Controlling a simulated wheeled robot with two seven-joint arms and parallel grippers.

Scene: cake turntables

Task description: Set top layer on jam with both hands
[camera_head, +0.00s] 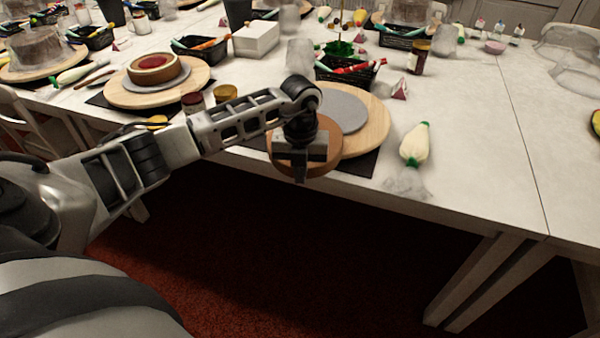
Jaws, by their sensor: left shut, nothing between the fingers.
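A brown round cake layer (333,136) shows at the table's front edge, overlapping a wooden turntable (376,117) with a grey disc (345,108). My left gripper (300,172) is over this layer and hides its middle. It is shut with nothing between its fingers. I cannot tell whether it touches the layer. To the left, a cake layer topped with red jam (152,63) sits on a grey board on another wooden turntable (118,95). My right gripper is not in view.
A white piping bag (415,146) lies right of the near turntable. Small jars (225,93) stand between the turntables. A black basket of coloured tubes (345,72) and a white box (256,40) are behind. The table's right side is mostly clear.

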